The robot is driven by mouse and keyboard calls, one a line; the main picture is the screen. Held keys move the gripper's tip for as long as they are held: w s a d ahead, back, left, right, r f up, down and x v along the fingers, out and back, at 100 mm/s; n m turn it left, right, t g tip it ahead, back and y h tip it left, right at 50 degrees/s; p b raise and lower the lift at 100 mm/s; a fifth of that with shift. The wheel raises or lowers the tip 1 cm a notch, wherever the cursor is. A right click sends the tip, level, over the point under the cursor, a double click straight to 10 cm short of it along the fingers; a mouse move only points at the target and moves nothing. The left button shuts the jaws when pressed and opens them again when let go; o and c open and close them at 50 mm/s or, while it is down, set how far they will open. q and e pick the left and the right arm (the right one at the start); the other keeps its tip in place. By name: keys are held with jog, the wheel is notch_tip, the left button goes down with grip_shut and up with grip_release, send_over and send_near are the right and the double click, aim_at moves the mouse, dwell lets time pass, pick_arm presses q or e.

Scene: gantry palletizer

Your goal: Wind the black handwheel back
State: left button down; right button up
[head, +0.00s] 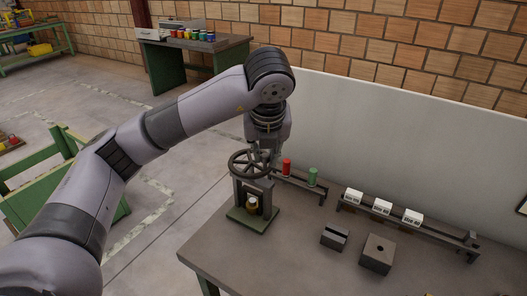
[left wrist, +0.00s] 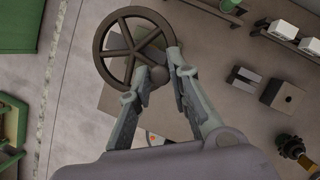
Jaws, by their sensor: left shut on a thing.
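The black handwheel (head: 236,160) is a spoked wheel lying flat on top of a small grey press frame with a green base (head: 253,219) at the table's left corner. My left gripper (head: 262,154) reaches down from above to the wheel's right far side. In the left wrist view the wheel (left wrist: 133,50) is at the top, and the left gripper's fingers (left wrist: 158,72) close around a round knob (left wrist: 160,75) at its rim. The fingers hide part of the rim. My right gripper is in neither view.
Behind the press stand a red cylinder (head: 287,167) and a green cylinder (head: 312,177) on a rail. White boxes (head: 382,206) stand on another rail. A slotted block (head: 335,236) and a block with a hole (head: 377,253) are to the right. The table's front is clear.

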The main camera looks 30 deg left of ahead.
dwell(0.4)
pick_arm(q)
jog(key=c, duration=1.5)
grip_release()
jog(key=v, duration=1.2)
